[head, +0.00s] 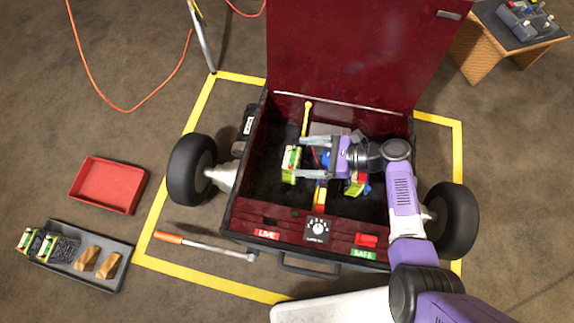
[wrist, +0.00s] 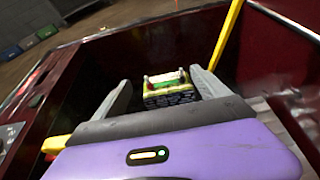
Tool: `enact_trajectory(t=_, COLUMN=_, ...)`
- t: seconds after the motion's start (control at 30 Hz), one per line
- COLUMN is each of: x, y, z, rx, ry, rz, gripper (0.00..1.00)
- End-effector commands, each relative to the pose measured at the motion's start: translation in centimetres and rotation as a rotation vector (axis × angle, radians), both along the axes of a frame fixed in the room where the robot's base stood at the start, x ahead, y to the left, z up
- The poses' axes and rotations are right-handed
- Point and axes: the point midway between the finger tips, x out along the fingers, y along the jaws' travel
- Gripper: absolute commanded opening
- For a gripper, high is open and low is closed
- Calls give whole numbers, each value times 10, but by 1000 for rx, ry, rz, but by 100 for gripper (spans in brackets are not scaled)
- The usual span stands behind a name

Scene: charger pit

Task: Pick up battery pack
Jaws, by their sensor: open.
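A battery pack (head: 291,164) with green, yellow and white colouring stands in the left part of the dark red open box (head: 250,190). My gripper (head: 303,160) reaches in from the right, its jaws open and pointing left at the pack. In the wrist view the pack (wrist: 169,90) shows between the two spread fingers (wrist: 160,80), its lower part hidden by my gripper body. I cannot tell whether either finger touches it. A second green, yellow and red pack (head: 355,184) sits at the right of the box, partly hidden by my arm.
The box's raised lid (head: 350,50) stands behind. A yellow bar (head: 306,118) runs along the box's middle. LIVE and SAFE labels flank a dial (head: 317,229) in front. An empty red tray (head: 108,185) and a grey tray (head: 125,250) with packs and wooden blocks lie left.

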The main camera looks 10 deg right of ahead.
Motion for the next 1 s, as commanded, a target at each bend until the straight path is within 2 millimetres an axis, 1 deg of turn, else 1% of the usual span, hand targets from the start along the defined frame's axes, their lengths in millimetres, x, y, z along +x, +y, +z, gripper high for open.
enact_trajectory(t=0.03, x=1, y=4, z=-4, rx=0, ry=-1, rz=2, gripper=85)
enact_trajectory(t=0.2, x=7, y=19, z=-11, rx=-1, ry=-2, rz=3, gripper=85)
enact_trajectory(t=0.37, x=13, y=31, z=-18, rx=0, ry=-3, rz=2, gripper=85)
enact_trajectory(t=0.6, x=25, y=56, z=-30, rx=-1, ry=-2, rz=3, gripper=85)
enact_trajectory(t=0.73, x=28, y=63, z=-30, rx=-1, ry=-2, rz=1, gripper=85)
enact_trajectory(t=0.97, x=28, y=63, z=-29, rx=0, ry=-1, rz=0, gripper=85)
enact_trajectory(t=1.0, x=28, y=63, z=-29, rx=0, ry=-1, rz=0, gripper=77)
